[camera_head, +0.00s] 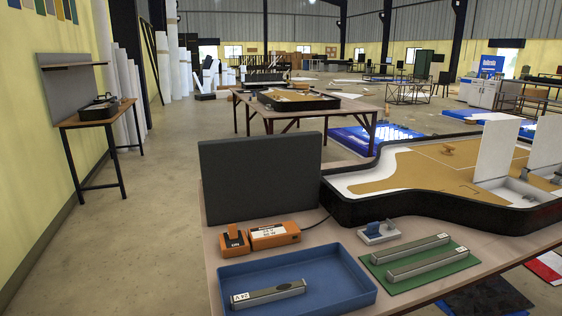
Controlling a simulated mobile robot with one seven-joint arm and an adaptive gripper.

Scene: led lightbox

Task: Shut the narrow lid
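A large black-rimmed lightbox (400,208) with a curved outline lies on the table at the right. Two white panels stand upright on it like raised lids: a left panel (497,150) and a right panel (547,142). The right panel is cut by the picture edge, so I cannot tell for sure which is the narrow lid. An open pale compartment (512,191) with small metal parts lies at the foot of the left panel. My gripper is not in view.
A blue tray (347,289) holds a labelled metal bar (268,294). A green mat (465,265) carries two more bars. An orange device (274,235), a small grey-blue device (378,232) and an upright dark panel (262,178) stand nearby. Floor is clear at left.

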